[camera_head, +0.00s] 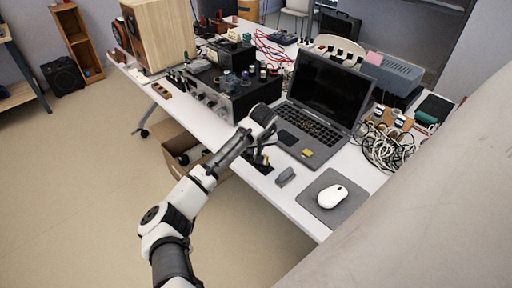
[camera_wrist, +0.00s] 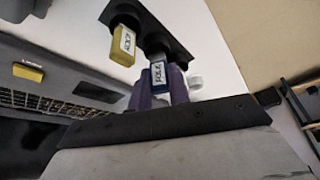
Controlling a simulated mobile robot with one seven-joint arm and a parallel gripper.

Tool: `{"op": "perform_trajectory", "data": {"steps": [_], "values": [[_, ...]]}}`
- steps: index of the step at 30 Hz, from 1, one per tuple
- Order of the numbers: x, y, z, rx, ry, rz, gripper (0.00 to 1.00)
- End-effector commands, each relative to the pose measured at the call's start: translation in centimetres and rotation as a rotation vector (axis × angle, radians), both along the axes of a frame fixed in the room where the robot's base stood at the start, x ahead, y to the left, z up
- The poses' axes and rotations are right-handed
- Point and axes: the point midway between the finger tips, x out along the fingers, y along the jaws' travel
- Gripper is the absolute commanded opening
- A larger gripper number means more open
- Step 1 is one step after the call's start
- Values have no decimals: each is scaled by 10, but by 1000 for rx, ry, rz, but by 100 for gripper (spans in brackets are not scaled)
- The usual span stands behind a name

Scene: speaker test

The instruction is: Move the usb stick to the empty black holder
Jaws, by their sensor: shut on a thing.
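In the wrist view, my gripper (camera_wrist: 160,88) has its purple fingers shut on a blue usb stick (camera_wrist: 158,72) with a white label. The blue stick is at one end of a black holder (camera_wrist: 150,20); I cannot tell whether it is seated in it. A yellow labelled stick (camera_wrist: 123,42) stands at the holder's other end. In the head view, my gripper (camera_head: 260,158) is low over the desk's front edge, left of the laptop, and the stick is too small to make out there. A small grey block (camera_head: 285,176) lies to its right.
The open laptop (camera_head: 325,92) stands behind my gripper, with a small yellow item (camera_head: 307,153) on its palm rest. A white mouse (camera_head: 332,196) is on a grey pad (camera_head: 320,211) at the right. Tangled cables (camera_head: 385,148) lie beyond it. A black amplifier (camera_head: 240,95) is behind left.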

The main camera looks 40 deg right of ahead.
Motion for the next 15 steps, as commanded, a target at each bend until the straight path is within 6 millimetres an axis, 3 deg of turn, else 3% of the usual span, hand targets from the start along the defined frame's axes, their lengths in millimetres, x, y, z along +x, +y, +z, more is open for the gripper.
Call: {"op": "perform_trajectory", "data": {"steps": [15], "values": [[0, 0, -11, 0, -1, 0, 0]]}}
